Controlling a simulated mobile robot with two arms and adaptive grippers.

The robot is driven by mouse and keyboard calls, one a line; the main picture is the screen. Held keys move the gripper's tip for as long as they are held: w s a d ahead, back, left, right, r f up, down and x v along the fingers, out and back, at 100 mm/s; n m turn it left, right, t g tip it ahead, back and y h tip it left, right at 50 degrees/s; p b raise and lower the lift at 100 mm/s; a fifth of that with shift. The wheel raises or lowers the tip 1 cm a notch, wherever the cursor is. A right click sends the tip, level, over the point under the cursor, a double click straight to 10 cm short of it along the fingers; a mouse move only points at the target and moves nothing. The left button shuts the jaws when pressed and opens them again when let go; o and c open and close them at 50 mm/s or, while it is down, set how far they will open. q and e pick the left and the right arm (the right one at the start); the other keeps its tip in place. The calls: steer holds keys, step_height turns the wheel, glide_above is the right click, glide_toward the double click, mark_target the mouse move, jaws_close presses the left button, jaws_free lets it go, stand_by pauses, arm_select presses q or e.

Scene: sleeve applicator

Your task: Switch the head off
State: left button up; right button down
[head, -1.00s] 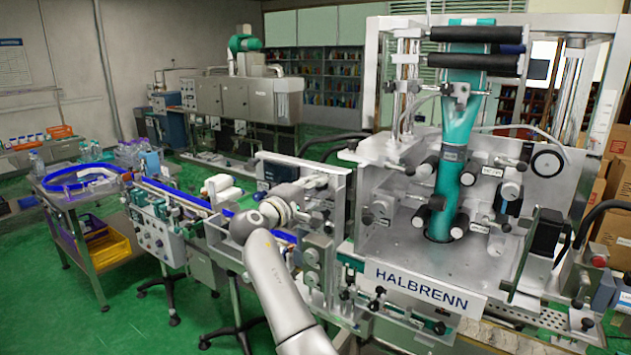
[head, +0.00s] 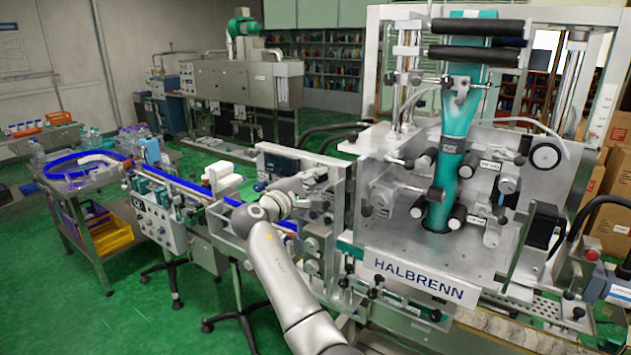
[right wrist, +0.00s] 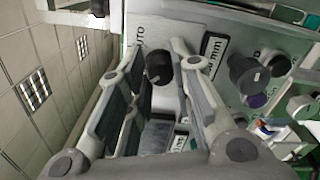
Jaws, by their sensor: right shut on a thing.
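The sleeve applicator head (head: 425,240) is a silver machine with a teal sleeve film running down through it and a HALBRENN plate at the front. My right gripper (head: 318,184) is at the panel on the left side of this machine. In the right wrist view, my right gripper (right wrist: 160,62) has its fingers on either side of a black round knob (right wrist: 158,68) and is shut on it. The knob sits on a light plate with partly hidden lettering ending in "UTO". The knob's pointer position cannot be made out. My left gripper is not in view.
In the right wrist view, another dark knob (right wrist: 247,72) stands right of the fingers, near an "mm" label (right wrist: 210,52). A conveyor (head: 180,185) runs left to a blue-edged turntable (head: 85,172). A red button (head: 591,255) is at the far right. Green floor lies open at left.

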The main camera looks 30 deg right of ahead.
steer(key=c, duration=1.3)
jaws_free()
steer(key=shift+o, duration=0.2)
steer(key=v, duration=1.2)
steer(key=shift+f, duration=0.2)
